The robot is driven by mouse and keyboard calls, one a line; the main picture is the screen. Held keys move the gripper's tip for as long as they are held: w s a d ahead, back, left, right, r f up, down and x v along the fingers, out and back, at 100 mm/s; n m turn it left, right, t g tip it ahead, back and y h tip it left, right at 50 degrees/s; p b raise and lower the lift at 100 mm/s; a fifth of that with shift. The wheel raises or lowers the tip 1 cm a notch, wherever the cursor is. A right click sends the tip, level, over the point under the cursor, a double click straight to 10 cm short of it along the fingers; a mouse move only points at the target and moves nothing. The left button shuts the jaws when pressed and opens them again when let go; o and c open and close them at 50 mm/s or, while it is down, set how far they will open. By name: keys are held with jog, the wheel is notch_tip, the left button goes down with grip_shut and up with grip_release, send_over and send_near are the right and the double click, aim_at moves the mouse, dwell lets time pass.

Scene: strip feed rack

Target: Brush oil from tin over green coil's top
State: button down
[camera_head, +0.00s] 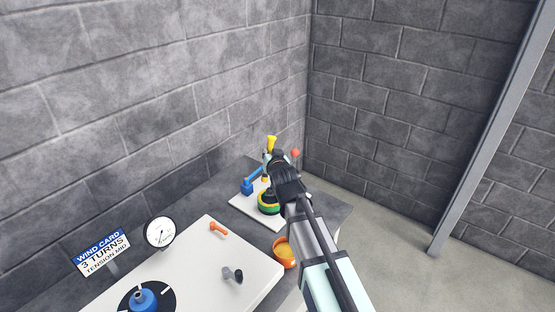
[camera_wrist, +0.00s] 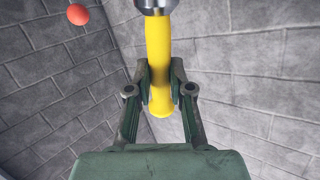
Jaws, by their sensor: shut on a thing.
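My gripper (camera_wrist: 158,78) is shut on the yellow handle of the brush (camera_wrist: 158,50). The brush's metal collar shows at the top edge of the wrist view; its bristles are out of that view. In the head view the yellow handle (camera_head: 271,142) sticks up at my gripper (camera_head: 275,160), above the far white plate. The green coil (camera_head: 267,210), with a yellow band and a dark top, sits on that plate below my gripper and is partly hidden by my arm. The orange tin (camera_head: 284,262) holds yellowish oil and stands nearer, beside my arm.
A blue bracket (camera_head: 248,185) stands left of the coil; a red ball (camera_head: 295,153) is behind. The near white panel (camera_head: 205,270) carries an orange lever (camera_head: 219,229), a grey knob (camera_head: 232,275) and a blue hub (camera_head: 144,299). A dial (camera_head: 160,233) and sign (camera_head: 103,252) stand behind it.

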jog(key=shift+r, duration=0.15)
jog(key=shift+s+a+f+t, duration=0.15)
jog(key=shift+a+f+t, duration=0.15)
jog(key=shift+d+f+b, duration=0.1)
jog(key=shift+f+b, duration=0.95)
jog(key=shift+f, duration=1.05)
jog(key=shift+f, duration=0.1)
jog(key=shift+f+b, duration=0.2)
jog(key=shift+b, duration=0.35)
jog(key=b, duration=0.2)
jog(key=shift+w+d+b, duration=0.2)
jog(key=shift+b, duration=0.1)
